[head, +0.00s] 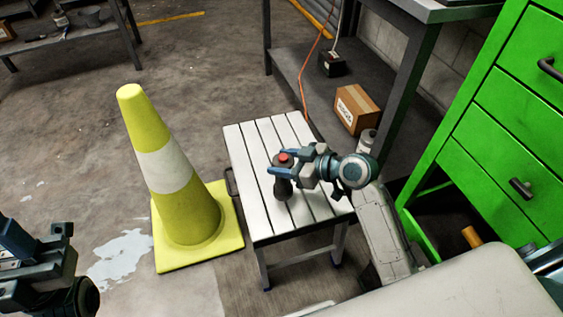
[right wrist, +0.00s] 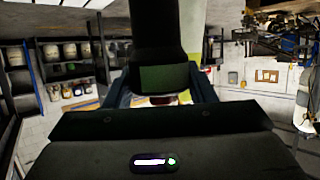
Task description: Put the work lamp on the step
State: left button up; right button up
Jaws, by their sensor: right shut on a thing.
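The work lamp (head: 283,188) is a dark, roughly upright body with a red top. My right gripper (head: 282,163) is shut on it near its upper part. In the right wrist view the lamp (right wrist: 162,30) shows as a dark column with a green panel between the blue fingers (right wrist: 160,92). The step (head: 260,135) is a small stool with a white slatted top. The lamp is seen over the middle of that top; whether its base touches the slats I cannot tell. My left gripper (head: 38,245) is partly in view at the lower left, away from the step; its jaws are unclear.
A yellow cone (head: 150,125) with a white band stands close to the step's left side. A workbench (head: 410,70) with a cardboard box (head: 357,108) on its lower shelf is behind. A green drawer cabinet (head: 500,120) stands at the right. A pale puddle (head: 120,255) lies left.

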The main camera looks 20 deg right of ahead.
jog(key=shift+w+d+f+b, duration=0.15)
jog(key=shift+w+f+b, duration=0.35)
jog(key=shift+w+f, duration=0.55)
jog(key=shift+w+d+f+b, duration=0.1)
jog(key=shift+w+f+b, duration=0.4)
jog(key=shift+w+f, duration=0.45)
jog(key=o, duration=1.5)
jog(key=shift+f, duration=0.1)
